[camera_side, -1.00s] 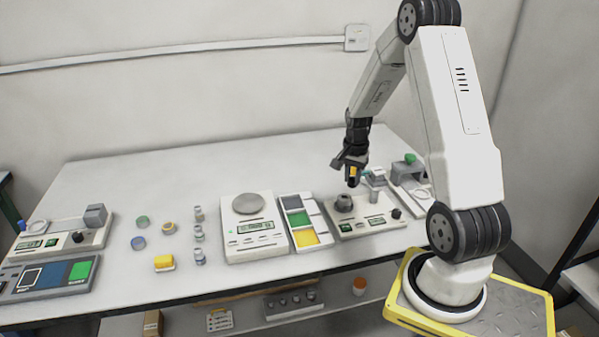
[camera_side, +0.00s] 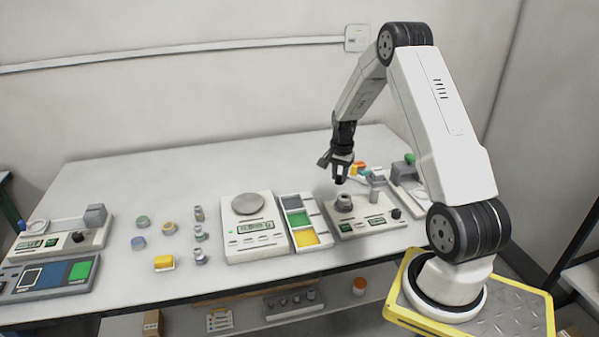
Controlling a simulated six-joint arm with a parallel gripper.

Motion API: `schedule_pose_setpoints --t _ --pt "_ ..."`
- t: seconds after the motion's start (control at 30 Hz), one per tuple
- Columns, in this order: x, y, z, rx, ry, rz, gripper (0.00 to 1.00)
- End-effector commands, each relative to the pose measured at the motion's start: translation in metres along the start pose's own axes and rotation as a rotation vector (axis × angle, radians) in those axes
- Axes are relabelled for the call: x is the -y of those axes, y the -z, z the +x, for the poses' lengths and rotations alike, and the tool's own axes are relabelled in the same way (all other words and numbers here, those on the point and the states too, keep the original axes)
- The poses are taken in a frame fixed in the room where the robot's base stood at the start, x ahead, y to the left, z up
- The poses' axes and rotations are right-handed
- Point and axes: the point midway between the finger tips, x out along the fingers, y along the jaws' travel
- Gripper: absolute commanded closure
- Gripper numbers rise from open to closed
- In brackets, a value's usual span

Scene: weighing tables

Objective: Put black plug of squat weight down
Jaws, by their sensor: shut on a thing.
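My gripper (camera_side: 339,175) is shut on a small black plug (camera_side: 339,181), which hangs below the fingertips. They are above and slightly left of the grey squat weight (camera_side: 344,203), apart from it. The squat weight stands on the left part of the beige device (camera_side: 372,226) with a green display and a black knob. Its top looks dark, but the detail is too small to tell. The fingers partly hide the plug.
Small orange and teal items (camera_side: 359,168) lie behind my gripper. A grey post (camera_side: 376,183) rises close on the right. The back left tabletop is clear.

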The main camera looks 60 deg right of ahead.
Motion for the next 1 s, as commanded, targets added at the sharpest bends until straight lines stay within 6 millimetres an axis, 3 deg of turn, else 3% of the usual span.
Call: schedule_pose_setpoints --t 0.33,0.73,1.0 --pt "0.031 0.023 0.018 0.000 0.000 0.000 1.00" --pt "0.055 0.042 0.058 0.001 -0.001 0.000 1.00" --pt "0.065 0.049 0.070 0.000 0.000 0.000 1.00"
